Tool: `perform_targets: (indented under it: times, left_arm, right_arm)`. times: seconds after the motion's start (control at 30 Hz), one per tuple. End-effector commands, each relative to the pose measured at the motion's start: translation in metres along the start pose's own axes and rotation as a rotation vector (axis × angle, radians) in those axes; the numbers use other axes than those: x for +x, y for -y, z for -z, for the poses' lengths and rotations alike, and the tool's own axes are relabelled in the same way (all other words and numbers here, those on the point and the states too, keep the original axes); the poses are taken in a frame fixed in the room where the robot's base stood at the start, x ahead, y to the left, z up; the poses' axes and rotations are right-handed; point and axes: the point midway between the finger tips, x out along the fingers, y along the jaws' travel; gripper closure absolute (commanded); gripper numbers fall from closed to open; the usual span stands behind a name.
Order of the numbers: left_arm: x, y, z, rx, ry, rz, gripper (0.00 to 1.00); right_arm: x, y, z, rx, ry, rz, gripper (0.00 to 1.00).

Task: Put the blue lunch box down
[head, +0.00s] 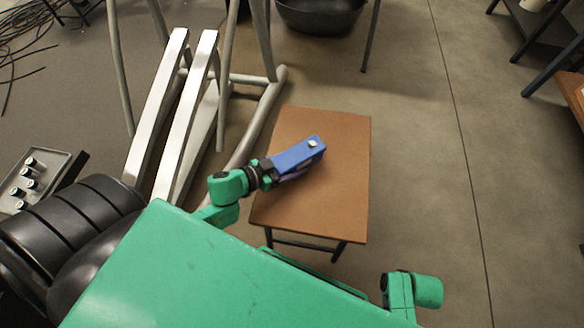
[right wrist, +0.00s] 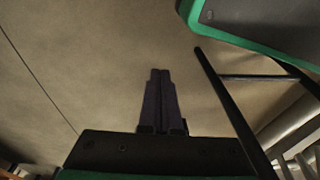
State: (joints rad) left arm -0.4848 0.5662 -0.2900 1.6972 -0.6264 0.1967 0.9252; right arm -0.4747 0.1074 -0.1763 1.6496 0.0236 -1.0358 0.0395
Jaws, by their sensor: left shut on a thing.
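The blue lunch box (head: 299,154) is in the head view, over the upper middle of a small brown table (head: 345,205). It has a small white spot on top near its far end. My left gripper (head: 288,172) is shut on it from the left, and its fingers are mostly hidden by the box. I cannot tell whether the box touches the tabletop or hangs just above it. My right gripper (right wrist: 160,100) shows in the right wrist view with its two dark fingers together and nothing between them, above bare floor.
A frame of pale metal tubes (head: 205,110) stands close to the table's left side. A dark basin (head: 320,14) is beyond the table. A grey box with knobs (head: 32,178) is at the left. The floor right of the table is clear.

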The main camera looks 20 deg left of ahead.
Motion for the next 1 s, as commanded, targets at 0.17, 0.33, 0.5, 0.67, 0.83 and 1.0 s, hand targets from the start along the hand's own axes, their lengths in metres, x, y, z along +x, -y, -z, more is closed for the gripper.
perform_targets:
  times: [0.17, 0.33, 0.5, 0.67, 0.83, 1.0]
  left_arm:
    - [0.003, 0.0, -0.005, 0.0, -0.004, -0.001, 1.0]
    - [0.003, 0.0, -0.006, 0.0, -0.003, -0.001, 1.0]
    - [0.003, 0.0, -0.008, 0.0, 0.0, 0.0, 0.0]
    - [0.003, 0.0, -0.007, 0.0, 0.0, 0.0, 0.0]
    - [-0.013, -0.001, -0.005, -0.002, 0.003, 0.0, 0.0]
    - [-0.052, -0.001, -0.004, -0.003, 0.004, 0.0, 0.0]
  right_arm:
    - [-0.008, 0.002, 0.004, -0.002, 0.0, 0.004, 1.0]
    - [-0.008, 0.002, 0.005, -0.002, -0.001, 0.005, 1.0]
    - [-0.009, 0.002, 0.005, -0.002, -0.002, 0.005, 1.0]
    - [-0.009, 0.003, 0.005, -0.002, -0.002, 0.005, 1.0]
    - [-0.001, 0.0, -0.002, 0.0, 0.005, 0.0, 1.0]
    - [0.018, -0.006, -0.02, 0.004, 0.014, -0.012, 1.0]
